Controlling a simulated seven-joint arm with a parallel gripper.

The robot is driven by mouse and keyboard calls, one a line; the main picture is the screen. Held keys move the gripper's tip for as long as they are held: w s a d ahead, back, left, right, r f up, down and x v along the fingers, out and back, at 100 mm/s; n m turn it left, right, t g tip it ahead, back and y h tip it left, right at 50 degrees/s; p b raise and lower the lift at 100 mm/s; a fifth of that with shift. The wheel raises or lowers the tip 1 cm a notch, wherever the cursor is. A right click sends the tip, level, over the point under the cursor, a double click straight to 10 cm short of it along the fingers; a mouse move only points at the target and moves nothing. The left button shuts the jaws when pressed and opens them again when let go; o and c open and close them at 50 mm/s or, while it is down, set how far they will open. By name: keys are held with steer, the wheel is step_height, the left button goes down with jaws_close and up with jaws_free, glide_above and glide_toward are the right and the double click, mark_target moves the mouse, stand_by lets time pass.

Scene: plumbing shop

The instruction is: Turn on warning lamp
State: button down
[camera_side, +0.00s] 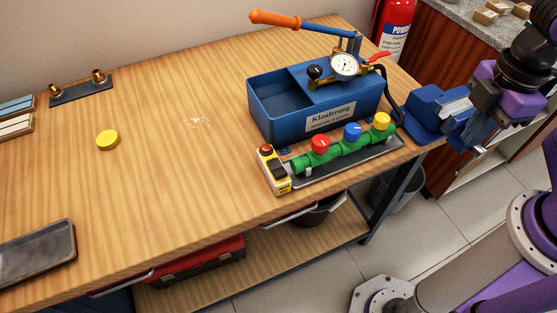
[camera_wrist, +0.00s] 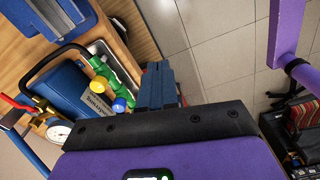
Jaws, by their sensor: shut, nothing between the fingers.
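The warning lamp seems to be the small yellow box (camera_side: 274,170) in the side view. It stands upright at the table's front edge, at the left end of the green pipe manifold. It has a small red-orange cap on top and a dark switch-like part on its face; whether it is lit I cannot tell. I cannot make it out in the wrist view. My gripper (camera_side: 458,140) is shut and empty, off the table's right end near the blue vise and well right of the lamp. Its dark blue fingers (camera_wrist: 160,82) show together in the wrist view.
The green manifold (camera_side: 335,153) with red, blue and yellow knobs lies in a grey tray. Behind it stands a blue pump box (camera_side: 275,108) with a gauge and raised orange handle. A blue vise (camera_side: 425,112) sits at the right corner. The table's middle is mostly clear.

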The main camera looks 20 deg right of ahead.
steer(key=w+a+r+n, duration=0.3)
steer(key=w+a+n, duration=0.7)
steer(key=a, duration=0.5)
steer(key=n+g, duration=0.1)
steer(key=n, duration=1)
glide_above(280, 173)
steer(key=w, duration=0.2)
steer(key=shift+f, duration=0.3)
steer(key=f, duration=0.4)
steer(key=s+f, duration=0.1)
steer(key=f, duration=0.9)
steer(key=shift+s, duration=0.35)
steer(key=shift+s+f, duration=0.15)
steer(key=shift+f, duration=0.05)
steer(key=shift+w, duration=0.2)
steer(key=shift+w+r, duration=0.3)
steer(key=shift+w, duration=0.35)
